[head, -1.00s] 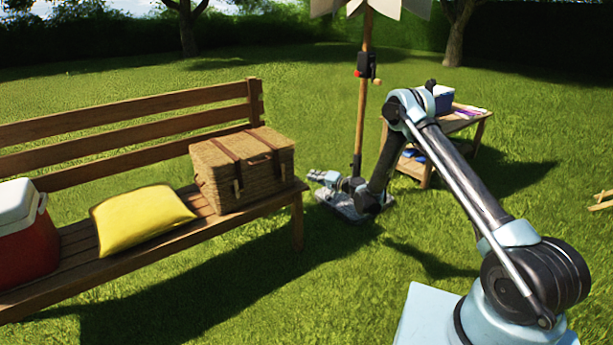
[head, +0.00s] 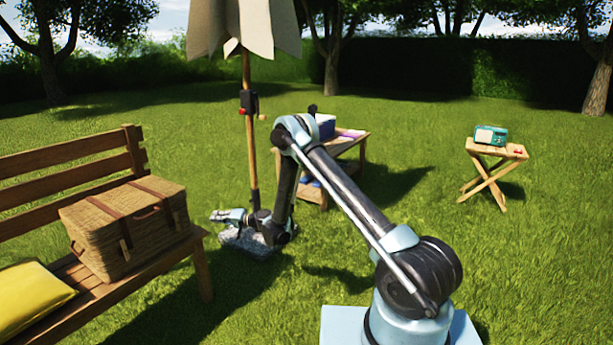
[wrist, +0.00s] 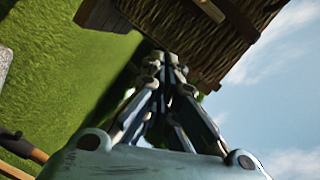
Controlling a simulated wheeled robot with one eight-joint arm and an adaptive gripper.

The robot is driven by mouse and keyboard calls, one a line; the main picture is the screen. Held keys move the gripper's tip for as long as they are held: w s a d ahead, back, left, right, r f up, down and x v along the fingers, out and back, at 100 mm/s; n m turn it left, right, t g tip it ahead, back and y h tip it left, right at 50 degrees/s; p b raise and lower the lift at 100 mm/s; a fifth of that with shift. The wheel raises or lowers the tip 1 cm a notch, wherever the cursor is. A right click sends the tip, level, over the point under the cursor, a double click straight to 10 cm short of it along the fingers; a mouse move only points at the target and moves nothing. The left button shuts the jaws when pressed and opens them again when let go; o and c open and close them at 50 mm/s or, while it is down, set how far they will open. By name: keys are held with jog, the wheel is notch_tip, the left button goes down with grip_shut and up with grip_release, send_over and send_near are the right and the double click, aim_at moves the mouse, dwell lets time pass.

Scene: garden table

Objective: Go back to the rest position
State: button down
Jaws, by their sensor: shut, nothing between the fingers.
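My gripper (head: 229,215) is at the end of my folded arm, pointing left toward the bench. It is low, in front of the parasol base in the head view. In the wrist view my gripper (wrist: 165,62) has its fingers together with nothing between them. The wicker basket (head: 125,228) stands on the wooden bench (head: 150,272). In the wrist view the basket (wrist: 240,45) shows beyond the fingertips, with the picture tilted. I cannot tell the exact gap, but the head view shows grass between gripper and bench.
A parasol (head: 248,130) rises from a grey base (head: 252,243) by my gripper. Behind my arm is a low table (head: 345,147) with a blue box (head: 325,126). A folding stool (head: 490,165) with a teal radio (head: 490,136) stands right. A yellow cushion (head: 30,300) lies on the bench. Open grass lies between.

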jog(key=w+d+r+h, duration=0.2)
jog(key=w+d+r, duration=0.1)
jog(key=d+r, duration=0.55)
jog(key=s+d+r+n+h, duration=0.15)
jog(key=s+d+r, duration=0.25)
jog(key=d+r, duration=0.65)
jog(key=s+d+r+h, duration=0.35)
jog(key=d+r, duration=0.45)
jog(key=d, duration=0.5)
jog(key=s+d+m+h, duration=0.1)
jog(key=s+d+h, duration=0.3)
jog(key=s+d, duration=1.4)
jog(key=s+d+f+m+g+h, duration=0.1)
jog(key=s+d+f+h, duration=0.1)
jog(key=s+d, duration=0.7)
jog(key=s+d+f+m+h, duration=0.1)
jog(key=s+d+f+h, duration=0.2)
jog(key=s+d, duration=0.6)
notch_tip(320, 180, down, 2)
jog(key=shift+s+d+f+g, duration=0.15)
jog(key=shift+s+f+g, duration=0.1)
jog(key=shift+s+g, duration=0.15)
